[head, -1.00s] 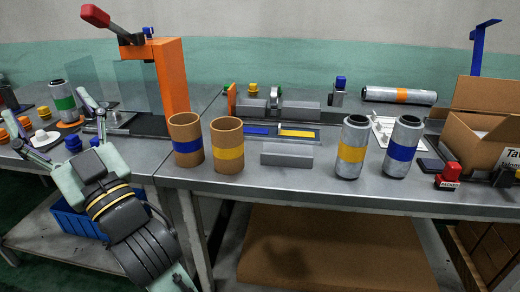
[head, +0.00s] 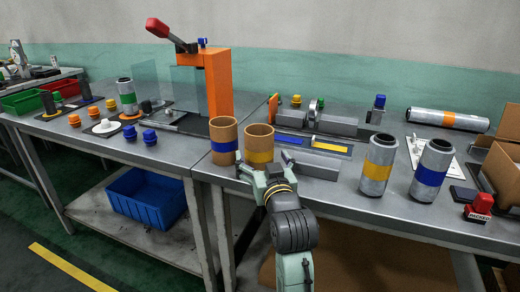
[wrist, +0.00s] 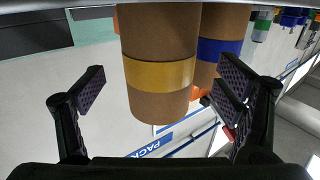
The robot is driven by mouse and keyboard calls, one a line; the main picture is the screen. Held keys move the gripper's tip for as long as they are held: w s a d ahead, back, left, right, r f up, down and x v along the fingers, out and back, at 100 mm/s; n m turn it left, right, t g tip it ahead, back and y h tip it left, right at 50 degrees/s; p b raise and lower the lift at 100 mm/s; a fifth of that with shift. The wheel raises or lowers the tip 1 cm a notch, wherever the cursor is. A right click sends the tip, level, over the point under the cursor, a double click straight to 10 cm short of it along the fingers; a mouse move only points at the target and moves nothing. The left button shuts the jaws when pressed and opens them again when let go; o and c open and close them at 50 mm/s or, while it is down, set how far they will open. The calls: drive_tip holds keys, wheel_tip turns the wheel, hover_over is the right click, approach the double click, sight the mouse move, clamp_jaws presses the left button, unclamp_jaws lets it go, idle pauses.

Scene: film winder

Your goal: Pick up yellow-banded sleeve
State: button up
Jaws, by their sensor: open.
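The yellow-banded sleeve (head: 259,142), a brown cardboard tube, stands upright at the front edge of the right-hand table. It also shows in the wrist view (wrist: 160,75), its yellow band facing me. My gripper (head: 262,170) is open and empty just in front of it; its two fingers spread to either side of the tube in the wrist view. I cannot tell whether the fingertips reach past its near face. The gripper hides the tube's lower part in the head view. A similar blue-banded cardboard sleeve (head: 223,140) stands close beside it, left in the head view.
A grey metal cylinder with a yellow band (head: 377,165) and one with a blue band (head: 431,170) stand to the right. A grey block (head: 312,165) lies behind my gripper. The orange press (head: 218,82) stands behind the sleeves. A red stamp-like object (head: 480,207) sits far right.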

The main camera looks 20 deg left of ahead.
drive_tip(key=p+x, duration=0.1)
drive_tip(key=x, duration=0.4)
drive_tip(key=shift+d, duration=0.1)
drive_tip(key=shift+c, duration=0.5)
drive_tip(key=c, duration=1.2)
drive_tip(key=shift+o, duration=0.2)
